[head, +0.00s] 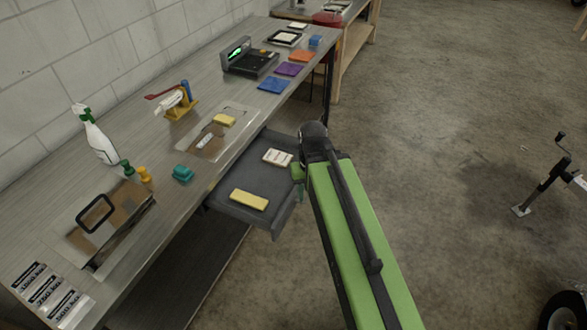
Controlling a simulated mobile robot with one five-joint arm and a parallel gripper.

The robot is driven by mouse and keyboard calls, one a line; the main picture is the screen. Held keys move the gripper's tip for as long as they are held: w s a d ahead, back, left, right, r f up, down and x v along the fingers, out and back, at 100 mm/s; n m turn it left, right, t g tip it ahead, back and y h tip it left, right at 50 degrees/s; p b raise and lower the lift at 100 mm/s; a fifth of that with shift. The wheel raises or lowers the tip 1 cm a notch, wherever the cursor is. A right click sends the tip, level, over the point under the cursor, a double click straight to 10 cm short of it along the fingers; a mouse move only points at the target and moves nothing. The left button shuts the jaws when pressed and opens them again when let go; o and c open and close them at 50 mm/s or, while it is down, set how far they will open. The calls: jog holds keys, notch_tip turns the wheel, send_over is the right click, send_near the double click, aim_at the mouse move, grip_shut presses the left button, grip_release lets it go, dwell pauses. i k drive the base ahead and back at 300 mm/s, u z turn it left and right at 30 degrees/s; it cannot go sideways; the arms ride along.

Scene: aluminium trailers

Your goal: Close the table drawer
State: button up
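The table drawer (233,212) is a dark grey tray pulled out from under the front edge of the long metal-topped table (207,178). A yellow block (249,199) and a white labelled item (278,157) lie in it. My green and black arm reaches in from the bottom right. Its end is at the drawer's right outer side, near the front corner. My gripper (298,178) is mostly hidden behind the arm; only small green parts show beside the drawer, and whether they touch it is unclear. I cannot see its fingertips clearly.
A wall stands behind. The concrete floor (440,120) to the right is mostly clear, with a jack stand (542,178) farther right.

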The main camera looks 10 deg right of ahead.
aim_at(248, 174)
jog(key=i, duration=0.2)
jog(key=z, duration=0.15)
jog(key=k, duration=0.95)
jog(key=u, duration=0.7)
jog(key=i, duration=1.45)
jog(key=u, duration=0.2)
